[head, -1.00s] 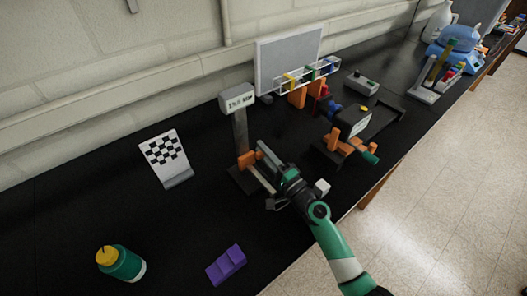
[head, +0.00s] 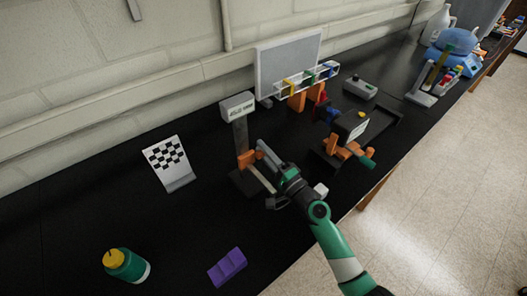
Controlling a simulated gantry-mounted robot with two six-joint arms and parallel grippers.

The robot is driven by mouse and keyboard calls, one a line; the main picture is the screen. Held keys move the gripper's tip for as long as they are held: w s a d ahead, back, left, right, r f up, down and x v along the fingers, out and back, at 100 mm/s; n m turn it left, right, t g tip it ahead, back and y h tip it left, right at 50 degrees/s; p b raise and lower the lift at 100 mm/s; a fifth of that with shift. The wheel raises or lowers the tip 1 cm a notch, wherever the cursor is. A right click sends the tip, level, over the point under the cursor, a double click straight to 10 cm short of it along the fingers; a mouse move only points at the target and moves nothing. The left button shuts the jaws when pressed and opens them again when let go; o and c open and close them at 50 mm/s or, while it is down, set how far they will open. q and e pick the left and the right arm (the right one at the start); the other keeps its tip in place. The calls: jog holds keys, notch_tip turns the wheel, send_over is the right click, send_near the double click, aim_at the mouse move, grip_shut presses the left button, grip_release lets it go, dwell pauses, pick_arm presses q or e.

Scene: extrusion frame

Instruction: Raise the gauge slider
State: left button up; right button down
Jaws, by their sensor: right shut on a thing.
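The gauge (head: 239,106) is a grey post with a pale box-shaped head, standing upright on a dark base on the bench. Its orange slider (head: 245,160) sits low on the post. My right gripper (head: 262,165) reaches in from the lower right and is shut on the slider; the exact contact is small and partly hidden by the fingers. My left gripper is not in view.
A checkered board (head: 167,162) stands left of the gauge. A green bottle with a yellow cap (head: 127,265) and a purple block (head: 227,267) are nearer the front. A rack with coloured tubes (head: 307,80) and a dark device with orange parts (head: 351,128) stand to the right.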

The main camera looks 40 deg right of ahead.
notch_tip(320, 180, up, 11)
jog(key=p, duration=0.8)
jog(key=shift+f, duration=0.2)
jog(key=c, duration=0.7)
grip_release()
jog(key=shift+o, duration=0.2)
jog(key=b+v, duration=0.1)
jog(key=v, duration=1)
jog(key=shift+s, duration=0.35)
jog(key=shift+f, duration=0.15)
